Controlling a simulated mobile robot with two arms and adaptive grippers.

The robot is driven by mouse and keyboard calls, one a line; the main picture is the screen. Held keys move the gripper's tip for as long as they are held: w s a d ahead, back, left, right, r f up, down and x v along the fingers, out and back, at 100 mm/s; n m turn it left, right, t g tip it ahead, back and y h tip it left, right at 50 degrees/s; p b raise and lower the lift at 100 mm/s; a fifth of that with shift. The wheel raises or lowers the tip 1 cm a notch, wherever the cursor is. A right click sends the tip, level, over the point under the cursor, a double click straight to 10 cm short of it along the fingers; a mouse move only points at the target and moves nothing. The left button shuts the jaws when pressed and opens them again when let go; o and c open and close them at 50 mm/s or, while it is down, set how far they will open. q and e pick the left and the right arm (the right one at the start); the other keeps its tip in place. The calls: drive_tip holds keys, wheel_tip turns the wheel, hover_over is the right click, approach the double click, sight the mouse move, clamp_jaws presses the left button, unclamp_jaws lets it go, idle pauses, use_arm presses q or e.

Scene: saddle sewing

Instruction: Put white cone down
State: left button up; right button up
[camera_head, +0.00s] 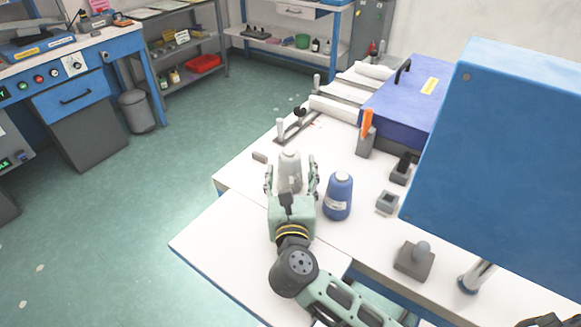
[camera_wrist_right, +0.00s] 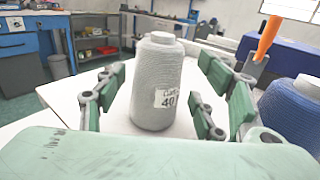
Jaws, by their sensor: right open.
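The white cone (camera_head: 289,170) stands upright on the white table (camera_head: 240,165), near its left edge. It also shows upright in the right wrist view (camera_wrist_right: 157,85), with a printed label on its side. My right gripper (camera_head: 291,180) is open around the cone, one finger on each side. In the right wrist view my right gripper (camera_wrist_right: 160,105) shows gaps between its fingers and the cone. My left gripper is not clearly seen; only a dark part shows at the bottom right corner of the head view.
A blue cone (camera_head: 338,196) stands just right of my right gripper. An orange-handled tool (camera_head: 367,123) in a grey holder, small grey blocks and a blue case (camera_head: 405,105) stand farther back. A large blue panel (camera_head: 500,160) blocks the right side.

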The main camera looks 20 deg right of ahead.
drive_tip(key=b+v, duration=0.1)
drive_tip(key=v, duration=0.8)
drive_tip(key=shift+s+a+r, duration=0.1)
drive_tip(key=shift+s, duration=0.15)
